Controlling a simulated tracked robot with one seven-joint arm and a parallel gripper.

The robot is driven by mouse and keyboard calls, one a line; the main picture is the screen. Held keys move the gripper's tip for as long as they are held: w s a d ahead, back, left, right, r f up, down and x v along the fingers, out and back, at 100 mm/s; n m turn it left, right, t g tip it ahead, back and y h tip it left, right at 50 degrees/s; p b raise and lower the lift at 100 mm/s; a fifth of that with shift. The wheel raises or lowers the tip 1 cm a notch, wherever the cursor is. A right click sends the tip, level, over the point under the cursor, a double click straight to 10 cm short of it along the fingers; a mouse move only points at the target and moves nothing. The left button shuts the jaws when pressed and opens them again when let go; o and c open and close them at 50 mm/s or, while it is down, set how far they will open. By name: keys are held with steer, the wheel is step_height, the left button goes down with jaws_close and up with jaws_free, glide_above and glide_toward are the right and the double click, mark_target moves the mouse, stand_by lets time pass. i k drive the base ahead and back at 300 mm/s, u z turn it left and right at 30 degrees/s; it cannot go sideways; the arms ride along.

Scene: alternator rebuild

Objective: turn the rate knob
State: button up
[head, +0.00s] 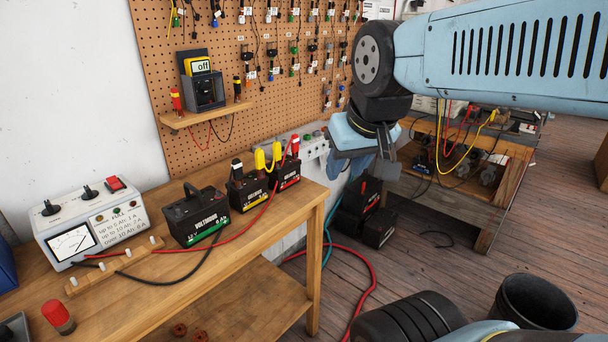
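A white charger box (92,222) with a dial gauge (72,243) stands at the left end of the wooden bench. Two black knobs, a left one (50,208) and a right one (88,191), sit on its top beside a red switch (115,183). Printed lines on its front list Ah sizes and amps. I cannot read which knob is the rate knob. My gripper (362,150) hangs off the bench's right end, far from the charger and touching neither knob. Its fingers do not show clearly, so I cannot tell whether it is open.
A green-labelled battery (196,216), a yellow-labelled one (247,188) and a red-labelled one (287,172) line the bench. Red and black cables cross it beside a wooden peg strip (115,267). A meter (203,82) stands on a pegboard shelf. A black bucket (536,303) is on the floor.

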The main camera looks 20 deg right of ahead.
mark_target(51, 210)
steer(key=z, duration=0.1)
steer(key=i, duration=0.6)
steer(key=u, duration=0.2)
steer(key=k, duration=0.6)
steer(key=u, duration=0.85)
steer(key=i, duration=0.5)
steer(key=u, duration=0.2)
